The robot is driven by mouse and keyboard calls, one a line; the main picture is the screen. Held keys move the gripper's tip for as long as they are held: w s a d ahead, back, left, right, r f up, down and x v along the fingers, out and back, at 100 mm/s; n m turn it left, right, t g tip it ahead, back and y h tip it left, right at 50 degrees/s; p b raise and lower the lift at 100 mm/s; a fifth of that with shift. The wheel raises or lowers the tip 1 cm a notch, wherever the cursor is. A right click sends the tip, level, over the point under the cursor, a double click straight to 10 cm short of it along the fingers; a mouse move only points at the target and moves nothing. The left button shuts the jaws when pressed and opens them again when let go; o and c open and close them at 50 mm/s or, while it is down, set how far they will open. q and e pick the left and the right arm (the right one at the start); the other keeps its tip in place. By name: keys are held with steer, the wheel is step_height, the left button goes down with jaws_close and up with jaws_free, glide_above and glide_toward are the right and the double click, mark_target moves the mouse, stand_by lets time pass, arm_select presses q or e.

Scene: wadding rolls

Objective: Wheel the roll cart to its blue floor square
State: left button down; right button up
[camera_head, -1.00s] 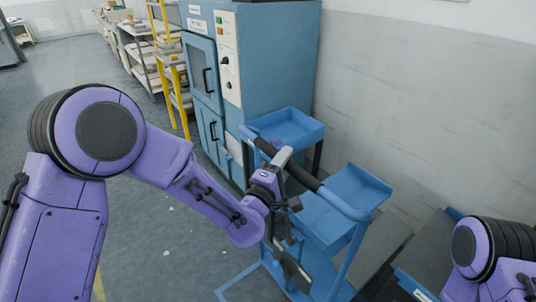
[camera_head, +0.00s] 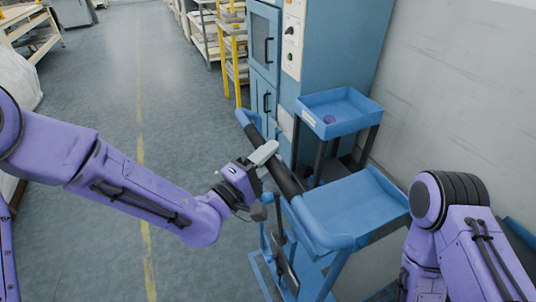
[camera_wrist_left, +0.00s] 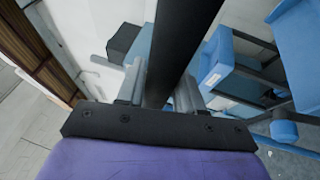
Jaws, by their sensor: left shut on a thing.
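The blue roll cart (camera_head: 350,208) stands at the lower middle right in the head view, with a tray-like top and a push handle. My left gripper (camera_head: 266,178) is shut on the black grip of the handle (camera_head: 285,178). In the left wrist view the black bar (camera_wrist_left: 178,45) runs between the two fingers of the left gripper (camera_wrist_left: 160,92). My right arm shows at the right, beside the cart, but its gripper is not visible. I cannot make out a blue floor square.
A blue tray stand (camera_head: 341,112) with a small purple thing in it stands just beyond the cart. A tall blue cabinet (camera_head: 345,50) and a grey wall (camera_head: 460,80) bound the right side.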

arm_select(q)
steer(key=shift+s+a, duration=0.1)
steer(key=c, duration=0.8)
jaws_free()
steer(key=shift+s+a+f, duration=0.15)
steer(key=shift+s+a, duration=0.05)
steer(key=shift+a, duration=0.05)
steer(key=p+v, duration=0.5)
steer(key=v, duration=0.4)
steer(key=shift+s+a, duration=0.2)
steer(key=shift+s, duration=0.15)
